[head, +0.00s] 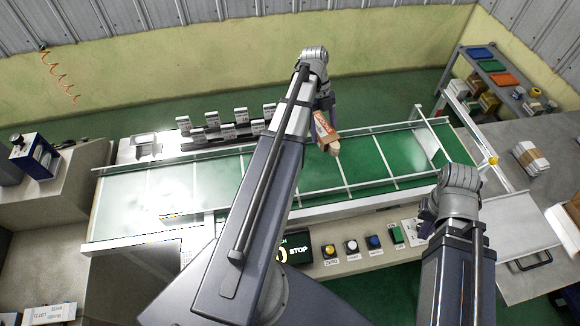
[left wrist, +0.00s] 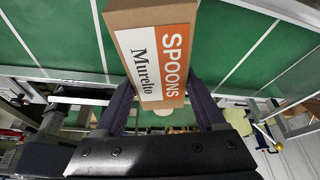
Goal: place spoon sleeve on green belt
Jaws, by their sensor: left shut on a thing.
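The spoon sleeve is a brown cardboard box (head: 326,130) with an orange and white "SPOONS Murelto" label, seen close up in the left wrist view (left wrist: 160,62). My left gripper (head: 325,108) is shut on it, with one dark finger on each side. The sleeve hangs tilted over the green belt (head: 367,160), near its far edge; its exact height above the belt is hard to tell. The belt also shows behind the sleeve in the left wrist view (left wrist: 235,45). My right gripper (head: 428,216) is by the belt's near right side; its fingers are mostly hidden.
White cross bars divide the belt, and rails (head: 375,128) run along its edges. Small white-and-grey boxes (head: 228,131) stand behind the belt. A button panel (head: 350,247) lies in front. A wrapped stack (head: 530,158) sits on the right table. The belt right of the sleeve is clear.

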